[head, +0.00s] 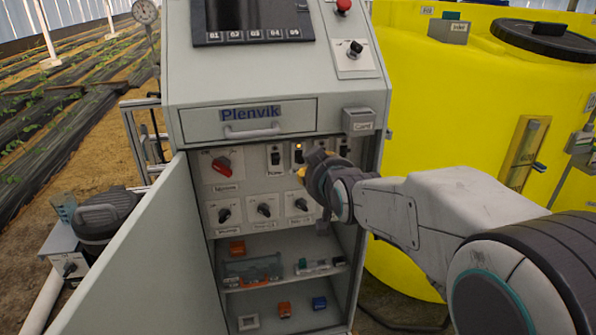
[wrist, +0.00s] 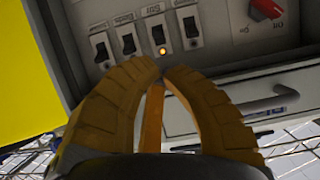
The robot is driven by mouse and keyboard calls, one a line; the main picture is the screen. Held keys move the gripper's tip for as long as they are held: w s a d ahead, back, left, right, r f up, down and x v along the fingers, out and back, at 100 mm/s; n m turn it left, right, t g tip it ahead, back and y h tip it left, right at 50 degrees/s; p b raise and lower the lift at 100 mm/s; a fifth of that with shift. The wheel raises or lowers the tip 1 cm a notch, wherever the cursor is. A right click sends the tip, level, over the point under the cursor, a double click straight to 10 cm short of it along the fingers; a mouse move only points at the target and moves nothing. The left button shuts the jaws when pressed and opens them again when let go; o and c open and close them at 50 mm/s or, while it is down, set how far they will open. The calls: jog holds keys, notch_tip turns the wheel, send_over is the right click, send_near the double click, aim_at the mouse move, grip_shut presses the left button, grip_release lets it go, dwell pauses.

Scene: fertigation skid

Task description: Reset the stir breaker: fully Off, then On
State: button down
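The stir breaker (wrist: 158,33) is a small black toggle on a white plate in a row of similar breakers. Its label reads "Stir" in the wrist view, which shows the panel upside down. An amber lamp beside it is lit. In the head view the stir breaker (head: 299,157) is just left of my gripper, below its lit lamp. I cannot tell its lever position surely. My gripper (wrist: 165,70) has its yellow fingertips together, with nothing seen held, just in front of the row. In the head view my gripper (head: 318,158) hides part of the breakers to the right.
The Pump breaker (head: 275,157) and a red rotary knob (head: 222,166) are to the left. Black selector knobs (head: 264,209) sit below. The cabinet door (head: 145,262) stands open at left. A drawer (head: 248,122) is above; a yellow tank (head: 450,120) stands at right.

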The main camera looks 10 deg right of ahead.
aim_at(296, 150)
jog(key=w+t+b, duration=0.1)
jog(key=w, duration=0.2)
jog(key=shift+w+a+t, duration=0.15)
jog(key=shift+t, duration=0.15)
jog(key=shift+w+f, duration=0.1)
jog(key=shift+x, duration=4.85)
jog(key=shift+f, duration=0.15)
